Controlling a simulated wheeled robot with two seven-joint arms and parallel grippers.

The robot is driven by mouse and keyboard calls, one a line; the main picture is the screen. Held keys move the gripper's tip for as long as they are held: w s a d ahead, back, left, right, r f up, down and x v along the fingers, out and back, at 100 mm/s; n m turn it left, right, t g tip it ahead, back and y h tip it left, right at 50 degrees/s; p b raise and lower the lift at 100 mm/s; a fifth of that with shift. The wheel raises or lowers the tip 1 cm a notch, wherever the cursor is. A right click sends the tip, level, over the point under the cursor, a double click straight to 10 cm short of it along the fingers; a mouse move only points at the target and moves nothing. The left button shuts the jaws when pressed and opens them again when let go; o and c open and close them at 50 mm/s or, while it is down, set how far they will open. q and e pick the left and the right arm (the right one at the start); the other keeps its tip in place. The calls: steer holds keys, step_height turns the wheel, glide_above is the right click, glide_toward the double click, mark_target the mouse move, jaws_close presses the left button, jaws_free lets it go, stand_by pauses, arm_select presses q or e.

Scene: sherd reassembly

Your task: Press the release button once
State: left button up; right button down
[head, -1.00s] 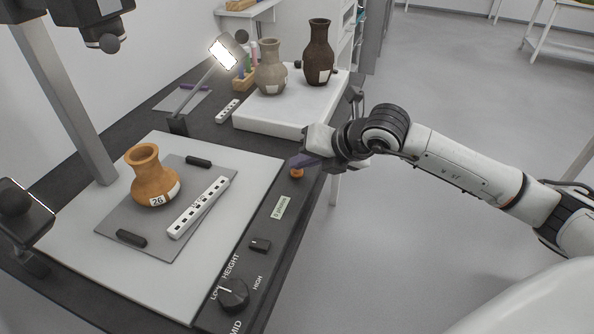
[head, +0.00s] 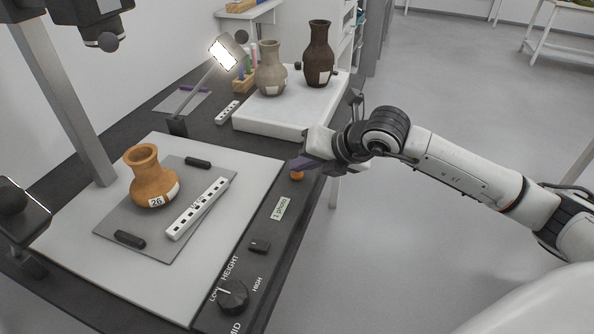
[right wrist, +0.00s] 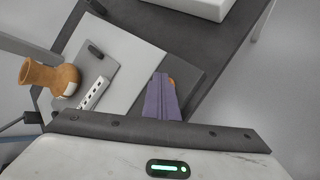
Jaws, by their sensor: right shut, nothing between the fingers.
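The orange release button (head: 296,175) sits on the dark strip along the right side of the copy stand; a bit of it also shows in the right wrist view (right wrist: 171,82). My right gripper (head: 301,164) is shut and empty, its purple fingers at the button and partly covering it in the wrist view. I cannot tell whether the fingertips touch it. A small display (head: 281,208) on the strip reads "1 photo". An orange-brown jug (head: 152,178) tagged 26 stands upright on the grey mat (head: 150,239). My left gripper is out of view.
A white scale bar (head: 198,208) lies beside the jug. A height knob (head: 233,293) and a small switch (head: 260,246) are nearer on the strip. Two vessels (head: 271,70) (head: 318,58) stand on a white slab behind. A lit lamp (head: 225,53) leans over the table.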

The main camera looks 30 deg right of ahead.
mark_target(301, 178)
steer(key=shift+r+p, duration=0.3)
steer(key=shift+r, duration=0.5)
step_height(301, 178, up, 5)
steer(key=p, duration=0.2)
steer(key=shift+p, duration=0.4)
stand_by(0.4)
